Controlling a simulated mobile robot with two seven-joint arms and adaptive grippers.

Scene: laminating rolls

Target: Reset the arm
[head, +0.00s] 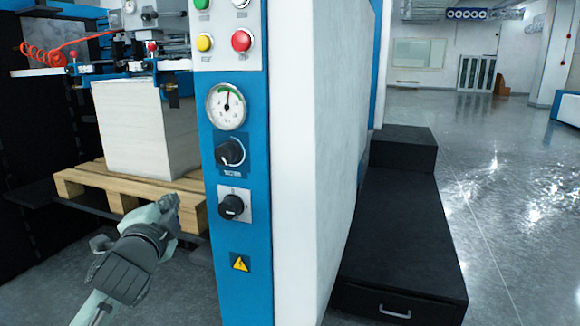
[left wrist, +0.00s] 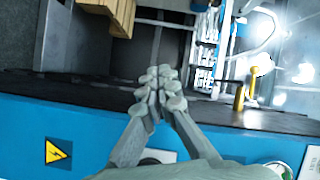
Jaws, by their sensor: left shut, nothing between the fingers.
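My left gripper (head: 172,204) is in the head view at lower left, in front of the wooden pallet and just left of the blue control panel (head: 243,185). Its fingers are closed together and hold nothing. In the left wrist view the gripper (left wrist: 158,80) shows with its fingertips touching, above the blue panel edge with a yellow warning sign (left wrist: 56,153). My right gripper is in neither view.
The panel carries a gauge (head: 226,106), two black knobs and several coloured buttons. A paper stack (head: 140,128) stands on the pallet (head: 85,188). Black steps (head: 400,240) with a handle are right of the white machine wall (head: 310,180). Open floor (head: 510,190) lies further right.

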